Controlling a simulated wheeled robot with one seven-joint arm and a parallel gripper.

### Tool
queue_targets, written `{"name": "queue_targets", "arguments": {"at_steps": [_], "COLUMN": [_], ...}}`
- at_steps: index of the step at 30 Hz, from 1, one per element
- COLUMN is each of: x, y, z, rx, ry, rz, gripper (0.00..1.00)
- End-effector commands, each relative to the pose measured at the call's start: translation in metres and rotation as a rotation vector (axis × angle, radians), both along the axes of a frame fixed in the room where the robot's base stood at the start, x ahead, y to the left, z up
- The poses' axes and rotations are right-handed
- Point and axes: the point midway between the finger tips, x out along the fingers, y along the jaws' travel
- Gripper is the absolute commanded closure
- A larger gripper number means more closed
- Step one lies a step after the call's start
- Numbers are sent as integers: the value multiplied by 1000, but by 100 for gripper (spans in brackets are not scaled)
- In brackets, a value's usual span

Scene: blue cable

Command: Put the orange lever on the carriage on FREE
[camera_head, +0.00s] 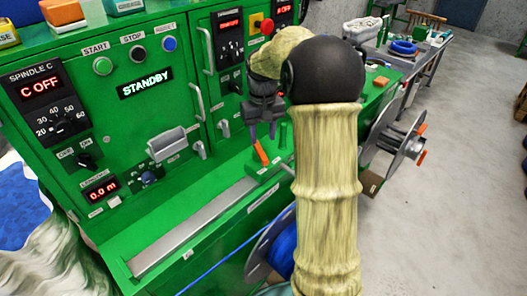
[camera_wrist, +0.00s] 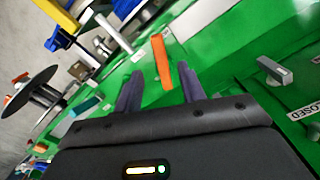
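The orange lever (camera_head: 261,153) stands tilted on the green carriage (camera_head: 262,172), at the right end of the grey rail on the green machine. In the wrist view the orange lever (camera_wrist: 162,62) shows ahead of my gripper (camera_wrist: 157,85), between the lines of its two dark fingers. My gripper (camera_head: 262,134) is open, with its fingers apart and pointing down just above the lever in the head view. I cannot tell whether a finger touches the lever. No FREE marking is readable on the carriage.
The green cabinet front with handles, knobs and a STANDBY display (camera_head: 145,84) rises behind the rail (camera_head: 195,228). A reel with blue cable (camera_head: 282,245) sits in front, partly hidden by my arm. A grey spool (camera_head: 392,142) is at right. Bare floor lies at far right.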

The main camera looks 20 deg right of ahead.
Motion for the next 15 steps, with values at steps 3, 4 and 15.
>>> {"name": "queue_targets", "arguments": {"at_steps": [3, 4, 15], "x": [-1, -1, -1], "y": [-1, -1, -2], "z": [-21, -27, -72], "rx": [1, 0, 0], "ry": [4, 3, 1], "rz": [0, -1, -4], "gripper": [60, 60, 60]}}
